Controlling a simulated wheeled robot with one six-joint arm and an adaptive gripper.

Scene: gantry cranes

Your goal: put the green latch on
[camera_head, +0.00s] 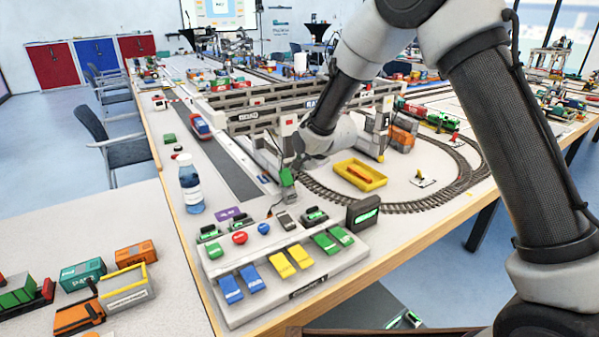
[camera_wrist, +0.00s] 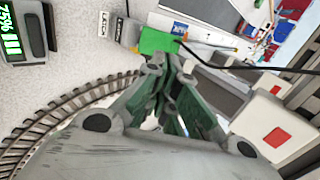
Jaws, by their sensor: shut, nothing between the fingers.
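The green latch (camera_head: 287,177) is a small bright green block on a grey piece behind the control panel. In the wrist view the green latch (camera_wrist: 158,41) lies just past my fingertips, beside a small tag (camera_wrist: 103,25) that seems to read LATCH. My gripper (camera_head: 297,170) is shut and empty, close above the latch. In the wrist view my gripper (camera_wrist: 166,66) has its fingertips together at the latch's near edge. I cannot tell whether they touch it. The fingers hide part of what lies below.
The control panel (camera_head: 310,290) with blue, yellow and green paddles stands in front. A dark display box (camera_head: 363,212) is at its right. A yellow tray (camera_head: 360,174) and curved track (camera_head: 420,205) lie right. A bottle (camera_head: 190,184) stands left. A black cable (camera_wrist: 240,68) runs past the latch.

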